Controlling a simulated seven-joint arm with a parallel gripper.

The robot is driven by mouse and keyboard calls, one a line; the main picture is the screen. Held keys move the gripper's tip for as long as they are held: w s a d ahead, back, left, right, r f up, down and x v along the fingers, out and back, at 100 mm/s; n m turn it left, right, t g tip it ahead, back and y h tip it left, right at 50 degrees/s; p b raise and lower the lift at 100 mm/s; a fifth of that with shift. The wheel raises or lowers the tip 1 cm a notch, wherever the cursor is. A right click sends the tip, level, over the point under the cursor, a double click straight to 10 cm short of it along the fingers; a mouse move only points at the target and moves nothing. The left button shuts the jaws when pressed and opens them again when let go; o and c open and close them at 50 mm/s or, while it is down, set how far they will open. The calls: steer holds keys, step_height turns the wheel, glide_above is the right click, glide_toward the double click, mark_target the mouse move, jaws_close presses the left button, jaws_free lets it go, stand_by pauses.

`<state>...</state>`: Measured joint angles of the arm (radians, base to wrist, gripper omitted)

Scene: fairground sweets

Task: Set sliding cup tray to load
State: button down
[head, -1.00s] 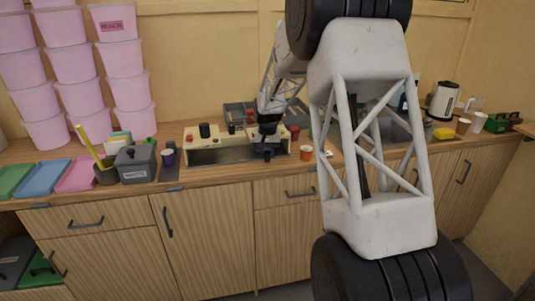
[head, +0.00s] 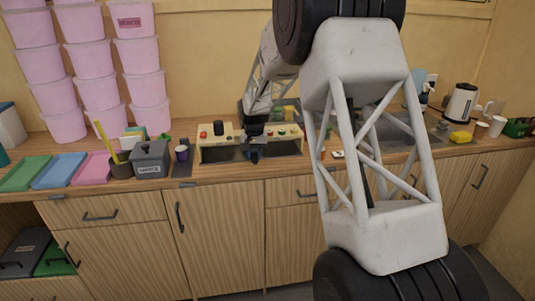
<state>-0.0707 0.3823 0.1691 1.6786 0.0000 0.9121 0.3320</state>
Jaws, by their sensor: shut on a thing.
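A cream-coloured machine (head: 222,137) with a black knob and small coloured buttons stands on the counter, left of my large arm link. A long dark opening (head: 222,154) runs along its front. My gripper (head: 254,153) is at the middle of this opening, small and dark. It appears shut on a dark part there, which I take to be the sliding cup tray. The tray's outline merges with the dark fingers, and the load marking cannot be read. A purple cup (head: 182,153) stands on a dark mat, left of the machine.
A grey lidded box (head: 150,160) and a pen pot (head: 120,164) stand at left, beside pink, blue and green trays (head: 60,170). Pink tubs (head: 105,95) are stacked behind. A kettle (head: 462,103) and a yellow sponge (head: 460,137) are at right. My arm hides part of the counter.

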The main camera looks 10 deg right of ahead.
steer(key=shift+a, duration=0.75)
steer(key=c, duration=0.9)
jaws_free()
steer(key=shift+r, duration=0.15)
step_height(320, 180, up, 8)
steer(key=shift+f, duration=0.25)
steer(key=shift+s+r, duration=0.1)
